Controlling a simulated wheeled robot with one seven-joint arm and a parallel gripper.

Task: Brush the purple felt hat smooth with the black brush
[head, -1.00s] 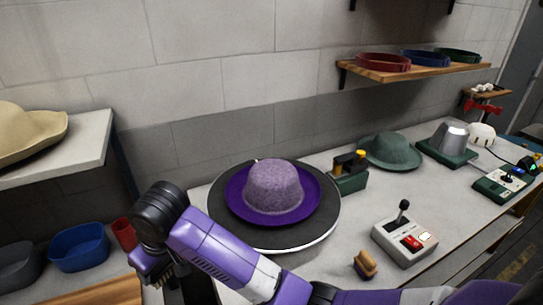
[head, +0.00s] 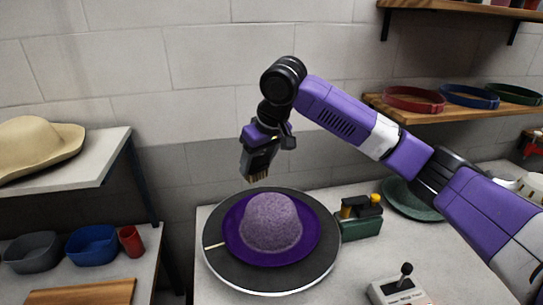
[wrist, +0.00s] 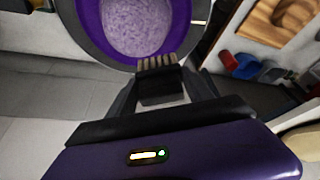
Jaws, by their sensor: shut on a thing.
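The purple felt hat (head: 271,224) sits crown up on a round black turntable (head: 222,268). Its crown looks pale and fuzzy, while its brim (head: 236,246) is a deeper, smoother purple. My gripper (head: 258,164) is above the hat's back left edge, pointing down. It is shut on the black brush (wrist: 160,86), whose tan bristles (wrist: 158,62) point toward the hat in the wrist view. The bristle ends (head: 254,179) appear apart from the hat in the head view. The crown also shows in the wrist view (wrist: 140,22).
A green device with a yellow top (head: 361,217) stands right of the turntable, near a green hat (head: 405,200). A control box with a lever (head: 399,289) is at front right. A tan hat (head: 38,147) lies on the left shelf above bins (head: 92,246).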

